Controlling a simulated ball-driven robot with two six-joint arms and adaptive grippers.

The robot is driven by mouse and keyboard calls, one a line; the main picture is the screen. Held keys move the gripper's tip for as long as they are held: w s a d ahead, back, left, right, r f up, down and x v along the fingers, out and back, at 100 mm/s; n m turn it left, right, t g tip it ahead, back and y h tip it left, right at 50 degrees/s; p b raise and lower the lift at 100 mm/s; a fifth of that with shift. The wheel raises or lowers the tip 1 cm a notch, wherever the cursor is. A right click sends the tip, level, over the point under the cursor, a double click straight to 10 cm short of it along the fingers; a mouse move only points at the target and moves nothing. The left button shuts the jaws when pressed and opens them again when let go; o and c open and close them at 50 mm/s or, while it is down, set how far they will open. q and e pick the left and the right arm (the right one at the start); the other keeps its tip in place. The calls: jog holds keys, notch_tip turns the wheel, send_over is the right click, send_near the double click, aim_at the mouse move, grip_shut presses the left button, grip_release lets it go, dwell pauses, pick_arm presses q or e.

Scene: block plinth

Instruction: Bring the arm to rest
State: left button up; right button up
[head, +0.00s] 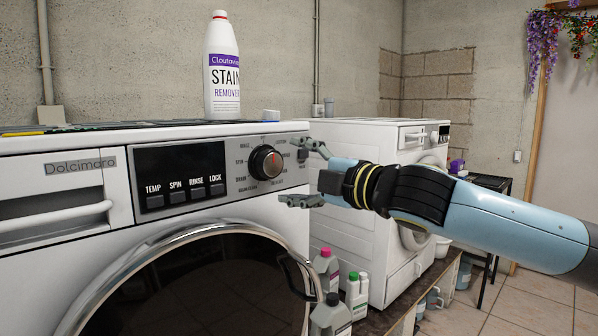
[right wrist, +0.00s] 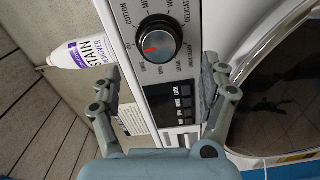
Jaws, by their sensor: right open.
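My right gripper (head: 296,174) is open and empty in the head view, in front of the right end of the front washing machine's panel. Its arm comes in from the right. In the right wrist view the gripper's fingers (right wrist: 160,88) are spread apart, with the round dial (right wrist: 158,42) beyond them. The dial (head: 266,162) shows just left of the fingers in the head view, and a gap between them cannot be judged exactly. The front washing machine (head: 120,222) has a closed-looking dark round door. My left gripper is not in view.
A white stain remover bottle (head: 221,90) stands on the front machine; it also shows in the right wrist view (right wrist: 84,54). A second white machine (head: 350,160) stands behind my right arm. Several bottles (head: 327,268) stand low between the machines. Tiled floor (head: 530,300) is open at lower right.

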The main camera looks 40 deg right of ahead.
jog(key=shift+s, duration=0.1)
dwell(0.5)
jog(key=s+a+f+m+g+h, duration=0.1)
jog(key=s+f+m+g+h, duration=0.15)
jog(key=s+f+m, duration=0.5)
jog(key=s+a+f+m+g+h, duration=0.1)
jog(key=s+f+m+g, duration=0.25)
jog(key=f, duration=0.65)
jog(key=s+a+f+m+g+y, duration=0.1)
jog(key=s+a+f+m+g, duration=0.3)
jog(key=s, duration=0.5)
jog(key=s+a+f+m+g+y, duration=0.1)
jog(key=s+a+f+g, duration=0.2)
jog(key=s+f+g, duration=0.35)
jog(key=s+d+f+b, duration=0.1)
jog(key=s+f, duration=0.1)
jog(key=f, duration=1.1)
jog(key=s+d+f+b, duration=0.1)
jog(key=s+d+f, duration=0.1)
jog(key=f, duration=1.1)
jog(key=s+f+b, duration=0.1)
jog(key=s+f, duration=1.6)
jog(key=f, duration=0.1)
jog(key=shift+s+d+m, duration=0.25)
jog(key=shift+d+m, duration=0.05)
jog(key=shift+d, duration=0.05)
jog(key=shift+g+h, duration=0.25)
jog(key=shift+g, duration=0.1)
